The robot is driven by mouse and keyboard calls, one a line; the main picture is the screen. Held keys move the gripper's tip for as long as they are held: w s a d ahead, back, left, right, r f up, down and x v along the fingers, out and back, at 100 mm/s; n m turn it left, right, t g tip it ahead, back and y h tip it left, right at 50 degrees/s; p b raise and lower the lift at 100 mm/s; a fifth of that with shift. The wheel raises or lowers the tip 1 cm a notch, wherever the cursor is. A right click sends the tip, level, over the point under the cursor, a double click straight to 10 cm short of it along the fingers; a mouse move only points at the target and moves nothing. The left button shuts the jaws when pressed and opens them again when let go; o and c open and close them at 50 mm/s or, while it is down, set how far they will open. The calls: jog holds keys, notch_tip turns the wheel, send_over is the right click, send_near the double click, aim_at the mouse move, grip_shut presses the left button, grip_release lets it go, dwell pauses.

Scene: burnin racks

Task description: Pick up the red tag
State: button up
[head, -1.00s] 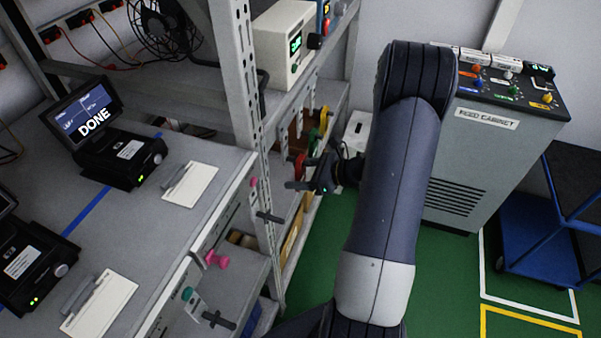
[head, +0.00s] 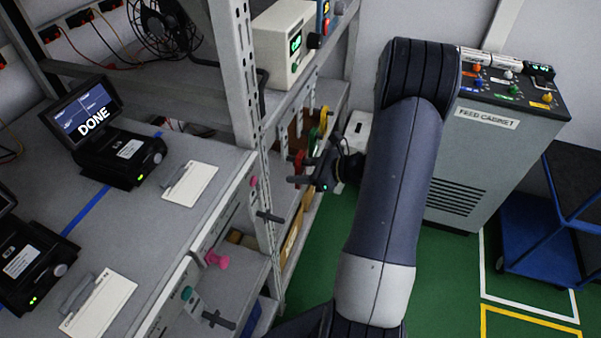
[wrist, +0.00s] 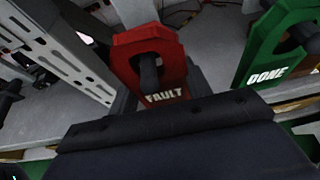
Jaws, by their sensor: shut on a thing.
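The red tag (wrist: 155,88), marked FAULT, fills the middle of the wrist view, with a dark peg showing through its hole. It is between the fingers of my gripper (head: 308,172), which is shut on it. In the head view the red tag (head: 300,160) is a small red patch mostly hidden by my gripper, at the end of the rack shelf. The tag still appears to be around its peg. A green tag (wrist: 262,50) marked DONE hangs to its right in the wrist view.
A metal rack post (head: 240,80) stands just left of my gripper. A yellow tag (head: 323,120) hangs behind the green one. The bench with black units (head: 125,160) is at left. The feed cabinet (head: 460,170) stands at right, with green floor around it.

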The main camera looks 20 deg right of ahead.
jog(key=shift+s+d+r, duration=0.2)
jog(key=shift+r, duration=0.05)
jog(key=s+d+r+b, duration=0.1)
jog(key=s+d, duration=1.1)
jog(key=shift+s+d+b, duration=0.15)
jog(key=shift+s+b, duration=0.05)
jog(key=shift+b, duration=0.1)
jog(key=shift+s+r, duration=0.1)
jog(key=s+d+p, duration=0.1)
jog(key=s+d, duration=0.4)
jog(key=shift+d, duration=0.15)
dwell(0.7)
jog(key=shift+s, duration=0.1)
dwell(1.8)
